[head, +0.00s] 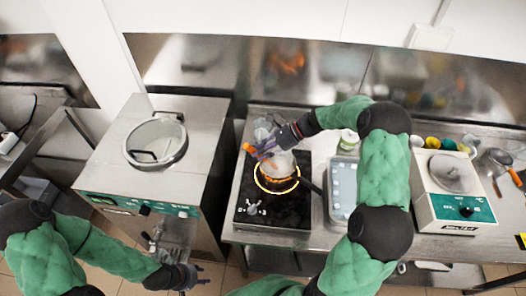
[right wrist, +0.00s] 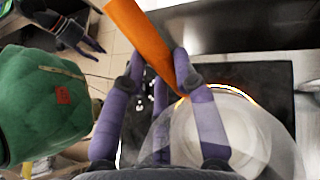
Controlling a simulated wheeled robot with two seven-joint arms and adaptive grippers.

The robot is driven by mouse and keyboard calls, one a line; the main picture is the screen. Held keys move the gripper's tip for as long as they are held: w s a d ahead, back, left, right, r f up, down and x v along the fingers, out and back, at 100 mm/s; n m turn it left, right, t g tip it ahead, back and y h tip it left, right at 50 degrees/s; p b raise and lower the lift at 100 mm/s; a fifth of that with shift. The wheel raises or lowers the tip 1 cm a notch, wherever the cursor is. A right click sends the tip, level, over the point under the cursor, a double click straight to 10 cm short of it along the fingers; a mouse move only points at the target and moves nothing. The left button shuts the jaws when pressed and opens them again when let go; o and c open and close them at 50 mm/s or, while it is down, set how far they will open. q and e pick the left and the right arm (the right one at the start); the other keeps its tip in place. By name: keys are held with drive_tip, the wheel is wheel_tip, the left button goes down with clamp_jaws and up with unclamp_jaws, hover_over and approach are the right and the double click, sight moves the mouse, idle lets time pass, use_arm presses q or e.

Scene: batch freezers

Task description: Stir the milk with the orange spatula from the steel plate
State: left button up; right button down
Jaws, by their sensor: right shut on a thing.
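My right gripper (head: 268,150) is over the hot plate, shut on the orange spatula (head: 248,149). In the right wrist view the orange spatula (right wrist: 143,42) runs between the purple fingers (right wrist: 160,80), slanting down toward a clear vessel. That clear vessel (right wrist: 275,140), with pale milk (right wrist: 212,135) in it, stands on the glowing ring; it also shows in the head view (head: 285,166), partly behind my gripper. Whether the spatula's lower end touches the milk is hidden. My left gripper (head: 196,277) is open and empty, low at the left freezer's front; it also shows in the right wrist view (right wrist: 85,35).
The black hot plate (head: 290,211) has a lit orange ring. A scale-like panel (head: 343,190) lies right of it. A batch freezer (head: 110,165) with a round lid stands left, a white machine (head: 455,205) right. Small coloured cups (head: 433,143) stand at the back right.

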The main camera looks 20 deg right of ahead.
sight(247, 145)
drive_tip(key=shift+a+r+p, duration=0.65)
drive_tip(key=shift+r+p, duration=0.1)
drive_tip(key=shift+r, duration=0.25)
drive_tip(key=shift+a+r+p, duration=0.6)
drive_tip(key=shift+r+p, duration=0.15)
drive_tip(key=shift+r, duration=0.3)
drive_tip(key=shift+a+r+p, duration=0.65)
drive_tip(key=shift+r+p, duration=0.1)
drive_tip(key=shift+r, duration=0.25)
drive_tip(key=shift+r+p, duration=1.95)
drive_tip(key=shift+r, duration=0.6)
drive_tip(key=shift+f, duration=0.1)
